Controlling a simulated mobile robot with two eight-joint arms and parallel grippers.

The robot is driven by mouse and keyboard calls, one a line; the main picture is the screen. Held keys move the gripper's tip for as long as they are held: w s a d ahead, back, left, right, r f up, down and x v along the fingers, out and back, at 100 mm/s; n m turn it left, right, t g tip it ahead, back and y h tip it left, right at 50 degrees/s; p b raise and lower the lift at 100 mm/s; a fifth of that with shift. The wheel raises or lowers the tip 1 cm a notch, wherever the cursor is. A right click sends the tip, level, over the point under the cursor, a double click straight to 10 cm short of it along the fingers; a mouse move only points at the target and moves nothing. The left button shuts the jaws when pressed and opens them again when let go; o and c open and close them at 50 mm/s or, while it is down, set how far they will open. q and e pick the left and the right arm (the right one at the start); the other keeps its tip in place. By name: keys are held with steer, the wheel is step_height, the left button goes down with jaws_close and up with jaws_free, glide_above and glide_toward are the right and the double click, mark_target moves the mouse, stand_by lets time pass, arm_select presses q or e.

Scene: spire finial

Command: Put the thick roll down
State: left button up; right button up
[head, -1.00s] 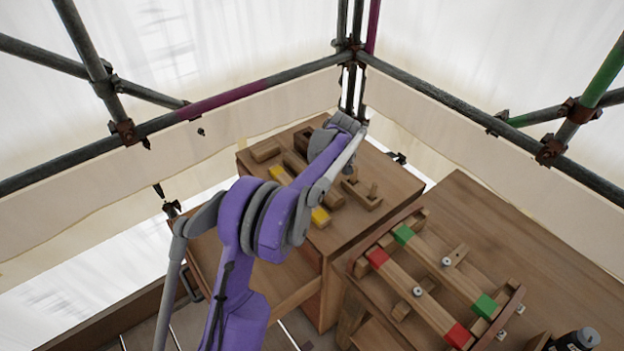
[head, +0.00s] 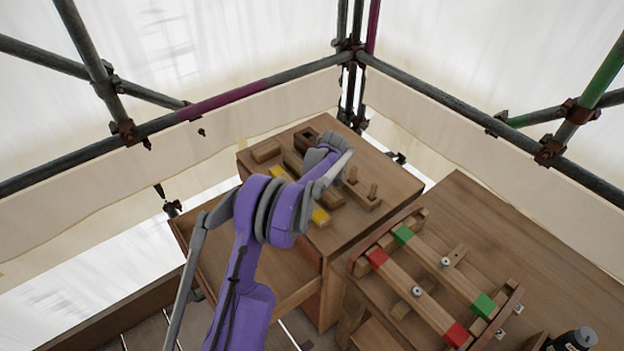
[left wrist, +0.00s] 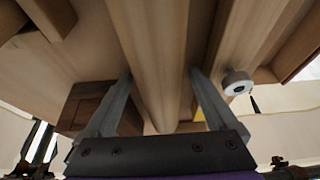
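A short white roll (left wrist: 237,82) with a dark hole in its end shows in the left wrist view, just outside the right-hand finger; I cannot tell whether it is the thick one. In the head view I cannot make it out. My left gripper (left wrist: 160,72) has its two fingers wide apart, with no roll between them. A long wooden bar (left wrist: 158,45) shows between the fingers; I see no clear grip on it. In the head view my left gripper (head: 333,150) is over the wooden cabinet top, its fingertips hard to see. My right gripper is not in view.
A wooden block with upright pegs (head: 363,190) and a dark open box (head: 305,140) are on the cabinet top (head: 395,185). An open drawer (head: 245,265) is below it. The bench at right holds bars with red and green ends (head: 430,290) and a dark bottle (head: 575,340).

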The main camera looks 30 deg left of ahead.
arm_select(q)
jaws_close()
steer(key=shift+w+r, duration=0.1)
step_height(320, 180, up, 10)
steer(key=shift+f, duration=0.15)
stand_by(0.5)
